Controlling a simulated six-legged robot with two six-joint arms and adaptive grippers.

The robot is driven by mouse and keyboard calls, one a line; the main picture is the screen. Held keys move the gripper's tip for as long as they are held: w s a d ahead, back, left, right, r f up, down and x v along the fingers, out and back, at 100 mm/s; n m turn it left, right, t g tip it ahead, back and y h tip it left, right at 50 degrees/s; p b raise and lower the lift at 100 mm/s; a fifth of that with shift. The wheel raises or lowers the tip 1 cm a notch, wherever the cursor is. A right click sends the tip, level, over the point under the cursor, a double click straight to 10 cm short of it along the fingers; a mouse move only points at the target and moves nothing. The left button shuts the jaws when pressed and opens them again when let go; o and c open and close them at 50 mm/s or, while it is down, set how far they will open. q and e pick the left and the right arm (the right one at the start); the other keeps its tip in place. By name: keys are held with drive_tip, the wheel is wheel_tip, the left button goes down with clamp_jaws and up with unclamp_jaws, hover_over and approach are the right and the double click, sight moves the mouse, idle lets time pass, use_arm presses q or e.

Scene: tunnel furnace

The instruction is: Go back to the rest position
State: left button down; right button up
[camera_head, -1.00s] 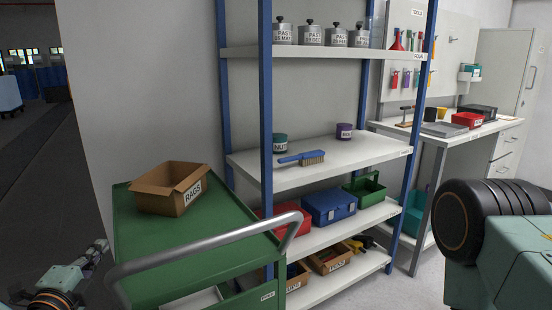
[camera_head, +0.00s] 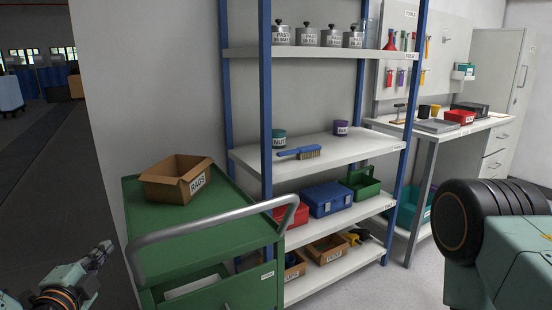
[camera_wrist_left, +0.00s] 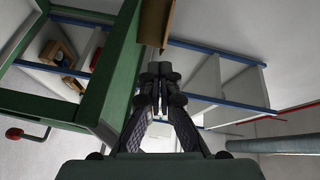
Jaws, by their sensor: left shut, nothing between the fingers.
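My left gripper (camera_head: 102,252) is at the lower left of the head view, left of the green cart and apart from it. In the left wrist view its fingers (camera_wrist_left: 160,88) are together with nothing between them. The green cart (camera_head: 140,228) stands in front of the shelf unit, and a cardboard box labelled RAGS (camera_head: 172,190) sits on its top. My right gripper does not show in either view.
The cart's grey handle (camera_head: 215,220) sticks out toward me. A workbench (camera_head: 430,130) stands at the right.

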use_arm(q)
drive_tip(key=s+d+f+n+g+h, duration=0.1)
drive_tip(key=s+d+f+n+g, duration=0.3)
drive_tip(key=s+f+n, duration=0.3)
drive_tip(key=s+d+f+n+g+h, duration=0.1)
drive_tip(key=s+d+f+n+g, duration=0.4)
drive_tip(key=f, duration=0.4)
drive_tip(key=s+d+f+n+g, duration=0.1)
drive_tip(key=s+f+g, duration=0.1)
drive_tip(key=s, duration=0.6)
drive_tip(key=s+d+f+n+g, duration=0.1)
drive_tip(key=s+d+f+g, duration=0.1)
drive_tip(key=s+f, duration=0.3)
drive_tip(key=s+d+f+n+g+y, duration=0.1)
drive_tip(key=s+f+g, duration=0.3)
drive_tip(key=s, duration=0.7)
drive_tip(key=shift+s+d, duration=0.35)
drive_tip(key=shift+d, duration=0.05)
